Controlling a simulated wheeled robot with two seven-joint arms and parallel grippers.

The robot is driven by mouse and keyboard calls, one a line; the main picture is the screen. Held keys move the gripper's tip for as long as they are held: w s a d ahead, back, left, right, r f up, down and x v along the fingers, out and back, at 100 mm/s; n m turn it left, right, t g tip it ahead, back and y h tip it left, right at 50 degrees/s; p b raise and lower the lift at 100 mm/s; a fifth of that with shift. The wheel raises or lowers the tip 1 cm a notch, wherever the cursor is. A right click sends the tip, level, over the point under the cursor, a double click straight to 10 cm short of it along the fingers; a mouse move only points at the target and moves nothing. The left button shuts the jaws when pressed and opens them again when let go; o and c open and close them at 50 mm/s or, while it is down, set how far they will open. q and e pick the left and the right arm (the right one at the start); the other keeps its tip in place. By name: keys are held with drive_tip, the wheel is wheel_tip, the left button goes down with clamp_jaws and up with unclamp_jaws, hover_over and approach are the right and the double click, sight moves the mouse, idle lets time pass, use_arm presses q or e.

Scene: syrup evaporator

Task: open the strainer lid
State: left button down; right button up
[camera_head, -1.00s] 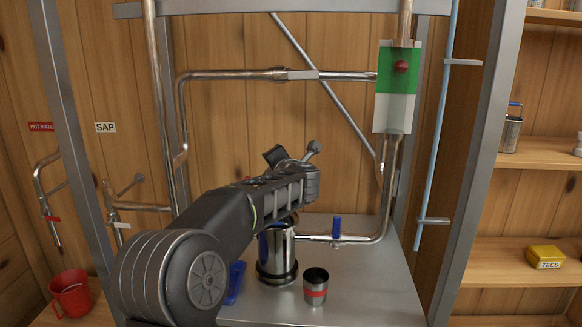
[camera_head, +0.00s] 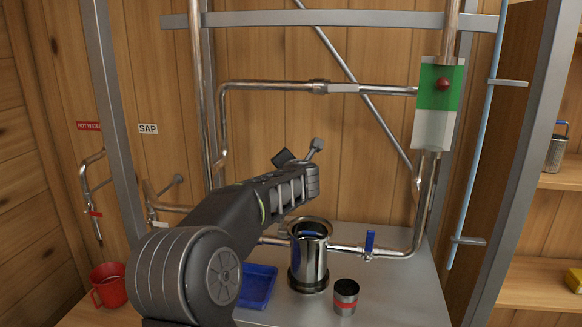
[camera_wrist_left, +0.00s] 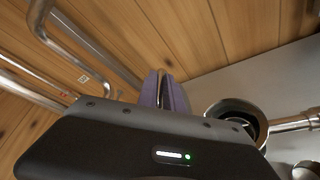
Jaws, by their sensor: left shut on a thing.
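The strainer (camera_head: 308,262) is a shiny upright metal cylinder with a flared rim, on the grey surface in the head view. Its top looks open, with a blue bar (camera_head: 308,234) across the mouth. In the wrist view I look at its dark inside (camera_wrist_left: 238,112). My left gripper (camera_wrist_left: 161,76) is to the left of the strainer's mouth there, its purplish fingers close together on something I cannot make out. In the head view my left arm hides the fingertips. I cannot identify the lid. My right gripper is not in view.
A valve with a blue handle (camera_head: 370,243) is on the pipe right of the strainer. A metal cup with a red band (camera_head: 345,297) stands in front right, and a blue tray (camera_head: 257,286) lies to the left. A red mug (camera_head: 109,285) is at the far left. Steel posts flank the surface.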

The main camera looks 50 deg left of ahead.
use_arm(q)
drive_tip(key=c, duration=1.5)
unclamp_jaws()
drive_tip(key=b+v, duration=0.1)
drive_tip(key=v, duration=0.6)
drive_tip(key=shift+s+d+r, duration=0.1)
drive_tip(key=shift+s+d, duration=0.2)
